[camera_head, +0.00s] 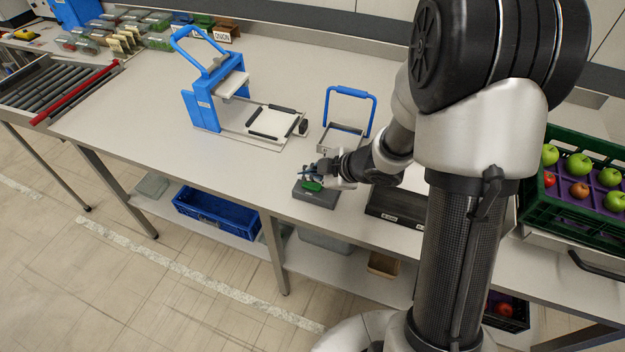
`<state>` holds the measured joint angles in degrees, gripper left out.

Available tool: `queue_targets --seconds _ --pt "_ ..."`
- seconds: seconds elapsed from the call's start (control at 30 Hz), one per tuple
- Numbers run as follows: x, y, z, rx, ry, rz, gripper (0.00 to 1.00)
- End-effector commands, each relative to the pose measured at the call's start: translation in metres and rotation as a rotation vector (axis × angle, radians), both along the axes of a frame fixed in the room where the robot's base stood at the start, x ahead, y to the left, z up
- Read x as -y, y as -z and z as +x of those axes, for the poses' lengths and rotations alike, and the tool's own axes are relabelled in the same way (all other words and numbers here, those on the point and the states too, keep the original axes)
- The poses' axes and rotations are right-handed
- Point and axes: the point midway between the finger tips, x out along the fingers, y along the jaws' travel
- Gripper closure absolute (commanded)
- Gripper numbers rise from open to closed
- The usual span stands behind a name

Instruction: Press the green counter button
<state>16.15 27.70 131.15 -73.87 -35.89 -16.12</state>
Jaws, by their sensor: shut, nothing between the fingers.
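The green counter button (311,186) sits on top of a dark grey box (318,198) near the front edge of the steel table. My gripper (308,175) is shut and empty, with its fingertips at the button. The fingers overlap part of the button in the picture, so I cannot tell whether they touch it or are just above it.
A blue-framed press (205,100) and a blue-handled frame (347,135) stand behind the button. A dark flat device (398,207) lies to its right. A green crate of apples (570,215) is at the far right, a roller conveyor (48,92) at the far left. The table left of the button is clear.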

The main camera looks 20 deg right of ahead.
Motion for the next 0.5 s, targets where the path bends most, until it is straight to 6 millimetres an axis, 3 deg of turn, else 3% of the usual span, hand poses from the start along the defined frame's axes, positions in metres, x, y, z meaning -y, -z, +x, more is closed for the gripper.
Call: queue_targets --seconds 0.27,0.5 --pt "0.000 0.000 0.000 0.000 0.000 0.000 1.00" --pt "0.000 -0.020 0.000 0.000 0.000 0.000 1.00"
